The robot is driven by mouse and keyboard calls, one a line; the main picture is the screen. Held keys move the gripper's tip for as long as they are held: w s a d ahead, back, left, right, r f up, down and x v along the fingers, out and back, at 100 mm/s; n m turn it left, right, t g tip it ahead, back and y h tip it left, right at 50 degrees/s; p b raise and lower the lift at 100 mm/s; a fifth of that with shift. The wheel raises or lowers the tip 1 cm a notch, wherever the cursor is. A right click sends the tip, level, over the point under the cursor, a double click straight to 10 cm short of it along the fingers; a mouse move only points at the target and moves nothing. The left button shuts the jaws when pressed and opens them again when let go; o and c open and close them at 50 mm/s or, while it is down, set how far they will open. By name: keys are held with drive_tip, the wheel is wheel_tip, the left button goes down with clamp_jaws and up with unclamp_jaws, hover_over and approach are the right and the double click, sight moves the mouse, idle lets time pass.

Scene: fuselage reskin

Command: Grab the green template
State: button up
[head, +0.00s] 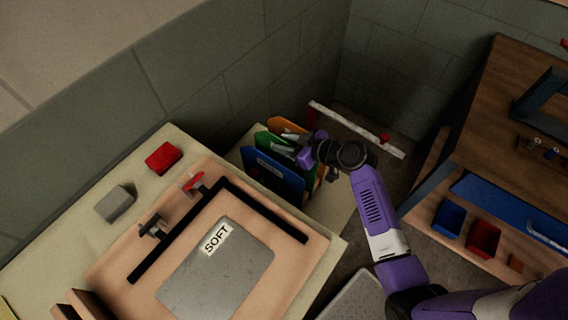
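The green template (272,143) stands upright in a row of coloured sheets at the end of the bench. It is between a blue sheet (262,172) in front and an orange sheet (285,127) behind. My gripper (304,157) is at the right side of this row, close to the green template's right end. I cannot tell whether it touches the template. The fingers are small and partly hidden by the wrist, so I cannot see whether they are open or shut.
The bench (136,165) holds a red block (163,158), a grey block (115,203) and a clamped grey plate marked SOFT (225,280). A white bar with red parts (355,128) lies behind my wrist. A wooden shelf unit (500,105) with blue (449,218) and red bins (484,239) stands right.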

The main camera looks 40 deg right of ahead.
clamp_jaws()
idle(1.4)
